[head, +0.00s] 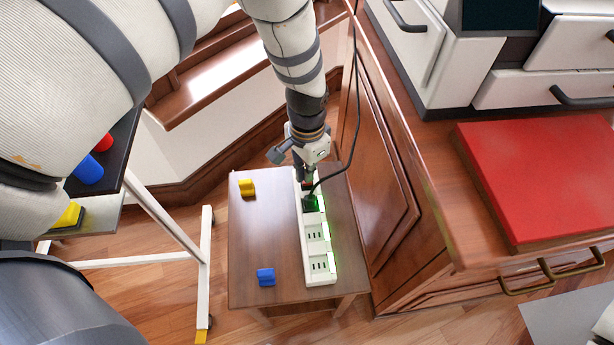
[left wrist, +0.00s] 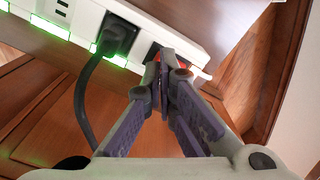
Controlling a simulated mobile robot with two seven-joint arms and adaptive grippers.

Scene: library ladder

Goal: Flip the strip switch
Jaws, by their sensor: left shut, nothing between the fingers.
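The white power strip (head: 319,262) lies lengthwise on a small wooden table, with green light glowing along its sockets. It also shows across the top of the left wrist view (left wrist: 150,35). A black plug (left wrist: 118,35) with a dark cable sits in one socket. The strip's switch, a dark recess with a little red (left wrist: 157,54), is at the strip's far end and partly hidden behind my fingertips. My left gripper (head: 308,176) is shut and empty, with its fingertips (left wrist: 164,62) at the switch; I cannot tell whether they touch it. My right gripper is not in view.
A yellow block (head: 247,188) and a blue block (head: 266,277) sit on the small table (head: 262,235). A wooden cabinet (head: 385,190) stands close on the right, bearing a red board (head: 540,180). The black cable (head: 356,100) hangs near my arm. A white-legged stand (head: 165,225) is at left.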

